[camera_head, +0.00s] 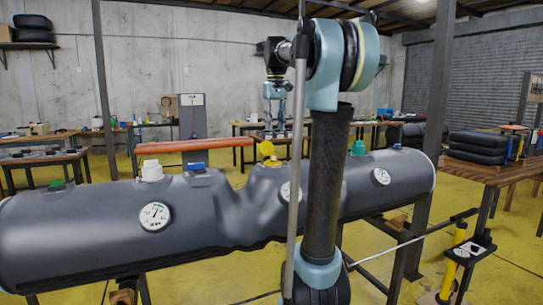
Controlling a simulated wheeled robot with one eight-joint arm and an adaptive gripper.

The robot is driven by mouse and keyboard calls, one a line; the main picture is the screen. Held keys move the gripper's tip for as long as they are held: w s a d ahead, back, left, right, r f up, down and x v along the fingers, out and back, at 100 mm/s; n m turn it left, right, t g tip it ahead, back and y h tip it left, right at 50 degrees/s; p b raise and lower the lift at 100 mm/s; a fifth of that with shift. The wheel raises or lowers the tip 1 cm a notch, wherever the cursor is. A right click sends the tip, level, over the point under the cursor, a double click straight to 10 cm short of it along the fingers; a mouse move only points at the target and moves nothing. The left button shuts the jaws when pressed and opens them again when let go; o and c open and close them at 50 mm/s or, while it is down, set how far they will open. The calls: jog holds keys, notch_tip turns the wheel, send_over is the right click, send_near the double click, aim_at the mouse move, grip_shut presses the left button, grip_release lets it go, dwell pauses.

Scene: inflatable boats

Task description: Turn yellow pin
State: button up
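The yellow pin (267,149) stands on top of the dark grey inflatable tube (75,235), near a creased, sagging stretch at its middle. It has a round yellow head, with more yellow at its base. My gripper (274,134) points down and appears just above the pin in the picture. I cannot tell from this single view whether it touches the pin or how far apart they are in depth. The fingertips are small and unclear, so their opening cannot be made out. My arm hides part of the tube to the right of the pin.
A white cap (151,171), a blue cap (196,167), a green cap (57,185) and a teal cap (358,148) also stick up from the tube. Gauges (154,216) sit on its side. A table with folded black boats (478,147) stands right. Yellow floor is open in front.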

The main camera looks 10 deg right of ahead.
notch_tip(320, 180, up, 4)
send_over(273, 158)
jog(key=w, duration=0.2)
jog(key=f, duration=1.7)
jog(key=shift+w+f, duration=0.2)
grip_shut()
